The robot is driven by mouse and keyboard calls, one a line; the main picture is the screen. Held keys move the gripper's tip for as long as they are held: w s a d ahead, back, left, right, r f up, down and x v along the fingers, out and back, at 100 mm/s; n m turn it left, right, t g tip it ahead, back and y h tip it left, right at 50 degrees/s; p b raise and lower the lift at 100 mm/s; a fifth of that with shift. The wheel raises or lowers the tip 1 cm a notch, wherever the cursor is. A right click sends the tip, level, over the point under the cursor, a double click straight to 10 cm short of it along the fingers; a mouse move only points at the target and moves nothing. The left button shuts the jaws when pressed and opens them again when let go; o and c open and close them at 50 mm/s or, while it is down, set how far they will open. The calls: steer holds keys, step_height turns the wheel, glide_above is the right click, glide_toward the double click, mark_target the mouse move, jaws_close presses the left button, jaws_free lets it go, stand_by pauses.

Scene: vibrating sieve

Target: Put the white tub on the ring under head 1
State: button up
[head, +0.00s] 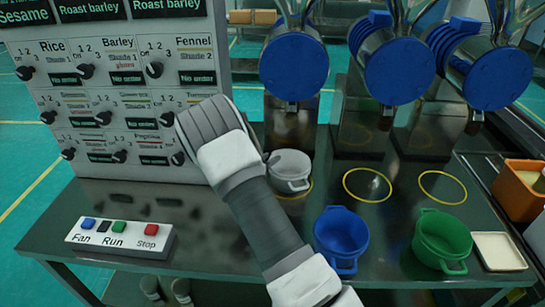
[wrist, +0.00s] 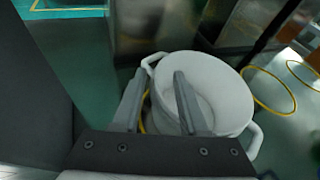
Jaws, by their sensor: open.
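The white tub (head: 290,168) stands upright on the dark table under the leftmost blue-faced head (head: 294,66). Part of a yellow ring (head: 296,194) shows at its base; the tub hides the rest, so exact centring cannot be told. In the wrist view the white tub (wrist: 228,82) appears empty, with a handle on each side. My gripper (wrist: 160,74) is open at the tub's near left side. One finger overlaps the tub's opening, and the other is by its left edge. Contact cannot be told. In the head view my arm hides most of the gripper.
Empty yellow rings (head: 368,185) and (head: 442,187) lie under the other heads. A blue tub (head: 341,238), a green tub (head: 442,240) and a white dish (head: 499,251) stand in front. A control panel (head: 110,95) and a button box (head: 119,237) are at left.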

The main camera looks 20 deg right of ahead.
steer(key=v, duration=0.9)
steer(key=s+d+r+m+g+y, duration=0.1)
steer(key=s+d+r+m+g, duration=0.2)
steer(key=s+r+m, duration=0.5)
steer(key=s+d+r+m+g+y, duration=0.1)
steer(key=s+d+r+m+g, duration=0.2)
steer(key=s+r+m, duration=0.5)
steer(key=s+a+r+m+y, duration=0.2)
steer(key=s+a+m, duration=0.1)
steer(key=s, duration=0.3)
steer(key=s+a+r+m+t+y, duration=0.1)
steer(key=s+a+r+m+y, duration=0.1)
steer(key=s, duration=0.5)
steer(key=s+a+r+m+t+y, duration=0.1)
steer(key=s+a+r+m+y, duration=0.2)
steer(key=s+a+m+y, duration=0.1)
steer(key=s+a+m, duration=0.1)
steer(key=s+m, duration=0.1)
steer(key=s, duration=0.1)
steer(key=shift+a+m, duration=0.25)
steer(key=shift+m, duration=0.05)
step_height(320, 180, up, 5)
steer(key=p, duration=0.5)
steer(key=shift+f, duration=0.1)
